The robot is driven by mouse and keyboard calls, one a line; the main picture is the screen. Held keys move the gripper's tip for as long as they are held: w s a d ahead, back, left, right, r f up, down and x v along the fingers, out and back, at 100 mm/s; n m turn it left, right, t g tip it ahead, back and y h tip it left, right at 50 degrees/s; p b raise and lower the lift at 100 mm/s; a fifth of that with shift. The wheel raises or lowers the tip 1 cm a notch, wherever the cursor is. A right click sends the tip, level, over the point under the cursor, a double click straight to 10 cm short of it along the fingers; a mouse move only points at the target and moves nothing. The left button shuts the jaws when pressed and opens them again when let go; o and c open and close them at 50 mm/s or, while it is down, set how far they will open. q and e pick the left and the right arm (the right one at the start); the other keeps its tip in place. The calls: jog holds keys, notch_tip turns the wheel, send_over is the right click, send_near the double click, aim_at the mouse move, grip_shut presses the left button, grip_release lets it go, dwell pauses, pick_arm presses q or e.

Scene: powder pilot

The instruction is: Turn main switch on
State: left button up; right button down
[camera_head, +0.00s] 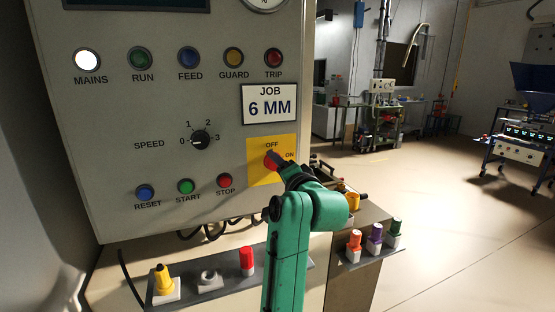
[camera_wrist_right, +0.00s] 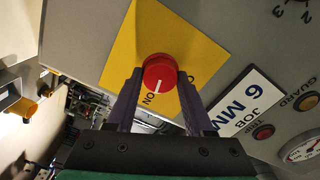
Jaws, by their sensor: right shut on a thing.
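The main switch is a red round knob (camera_head: 267,161) on a yellow plate (camera_head: 260,178) marked OFF at the top and ON at the right, low on the grey panel. My right gripper (camera_head: 277,162) reaches it from the lower right and covers part of it. In the wrist view my right gripper (camera_wrist_right: 158,86) has one finger on each side of the red knob (camera_wrist_right: 160,68), shut on it. The white line on the knob points toward the word ON. The OFF label is mostly hidden there by a finger. My left gripper is not in view.
On the panel, the MAINS lamp (camera_head: 87,60) glows white, while the other lamps look unlit. A speed dial (camera_head: 200,140) and RESET, START and STOP buttons sit left of the switch. Below stand yellow, grey and red handled items on a ledge (camera_head: 220,287). Open floor lies right.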

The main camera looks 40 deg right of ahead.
jog(key=shift+m, duration=0.6)
jog(key=shift+c, duration=1.5)
grip_release()
